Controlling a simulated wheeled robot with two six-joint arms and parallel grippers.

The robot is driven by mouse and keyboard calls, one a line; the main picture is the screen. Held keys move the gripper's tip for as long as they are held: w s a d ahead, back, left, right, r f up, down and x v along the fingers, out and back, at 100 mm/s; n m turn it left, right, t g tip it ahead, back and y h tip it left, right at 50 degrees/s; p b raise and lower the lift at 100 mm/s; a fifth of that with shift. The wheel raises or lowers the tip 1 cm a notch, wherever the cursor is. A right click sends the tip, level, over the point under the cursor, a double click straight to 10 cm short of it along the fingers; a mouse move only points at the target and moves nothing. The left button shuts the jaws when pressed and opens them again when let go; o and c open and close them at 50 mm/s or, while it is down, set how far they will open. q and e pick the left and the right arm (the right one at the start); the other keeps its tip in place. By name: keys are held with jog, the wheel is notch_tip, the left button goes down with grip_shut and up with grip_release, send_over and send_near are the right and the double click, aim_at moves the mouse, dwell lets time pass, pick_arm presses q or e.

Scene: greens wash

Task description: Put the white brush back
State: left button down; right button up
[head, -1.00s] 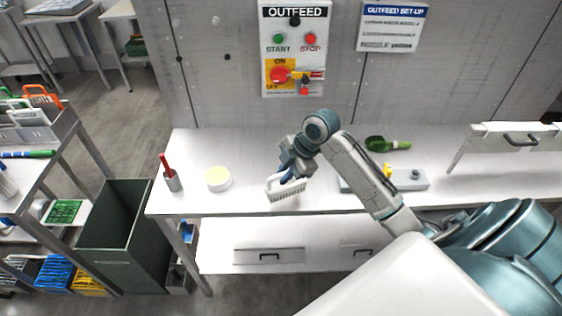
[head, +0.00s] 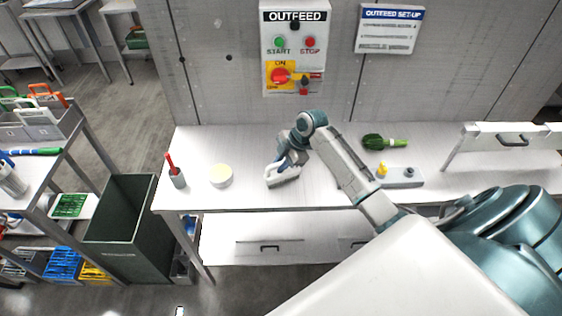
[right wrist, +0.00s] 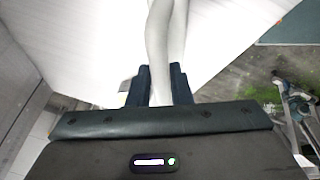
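My right gripper (head: 286,161) is over the white bench, left of its middle, and points down. It is shut on the white brush (head: 283,177), whose head is at or just above the bench top near the front edge; I cannot tell if it touches. In the right wrist view the brush's pale handle (right wrist: 166,45) runs up between the two dark fingers (right wrist: 160,86). My left gripper is not in view.
A green brush (head: 373,142) and a grey block (head: 402,178) lie right. A dark bin (head: 112,258) stands left.

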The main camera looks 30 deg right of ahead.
jog(key=shift+o, duration=1.2)
jog(key=b+v, duration=0.4)
jog(key=v, duration=0.8)
jog(key=shift+b, duration=0.4)
